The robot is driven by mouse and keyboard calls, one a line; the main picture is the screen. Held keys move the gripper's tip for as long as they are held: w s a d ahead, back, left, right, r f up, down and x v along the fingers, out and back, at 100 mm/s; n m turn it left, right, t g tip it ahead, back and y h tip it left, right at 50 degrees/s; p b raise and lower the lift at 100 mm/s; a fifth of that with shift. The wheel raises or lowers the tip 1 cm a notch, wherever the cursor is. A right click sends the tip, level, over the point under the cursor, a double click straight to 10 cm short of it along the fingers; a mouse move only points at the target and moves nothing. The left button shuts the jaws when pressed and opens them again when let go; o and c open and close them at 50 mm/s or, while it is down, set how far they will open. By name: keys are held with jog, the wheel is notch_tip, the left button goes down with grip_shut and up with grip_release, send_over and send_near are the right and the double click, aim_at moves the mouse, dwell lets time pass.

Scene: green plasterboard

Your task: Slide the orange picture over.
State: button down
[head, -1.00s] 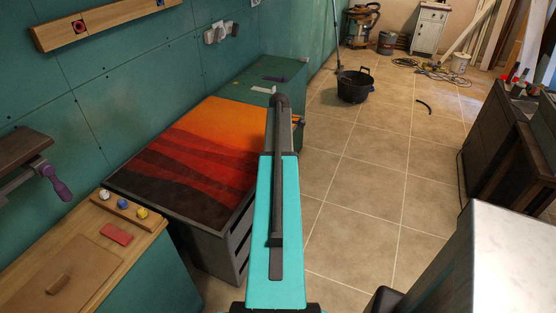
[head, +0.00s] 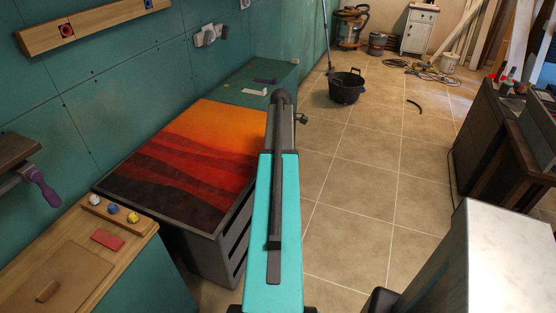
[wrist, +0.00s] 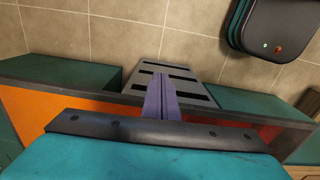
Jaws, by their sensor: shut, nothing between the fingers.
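The orange picture (head: 190,160) lies flat, showing an orange sky above red and dark wavy bands. It covers the top of a grey drawer cabinet (head: 218,262) left of my arm. My arm hides part of its right side in the head view. In the wrist view, orange and red patches (wrist: 25,112) show on both sides of my wrist. My gripper (wrist: 163,82) has purple fingers, shut together and empty, seen against the slotted grey cabinet front. Whether they touch the picture or the cabinet, I cannot tell. In the head view the fingers are hidden behind my arm.
A wooden-topped bench (head: 85,255) with several coloured knobs (head: 114,209) adjoins the cabinet at near left. A green-topped unit (head: 270,80) stands beyond. The green wall (head: 120,95) borders the left. Tiled floor (head: 350,190) is open to the right, with a black bucket (head: 346,87) farther off.

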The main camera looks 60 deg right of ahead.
notch_tip(320, 180, up, 7)
jog(key=b, duration=0.1)
dwell(0.4)
dwell(0.5)
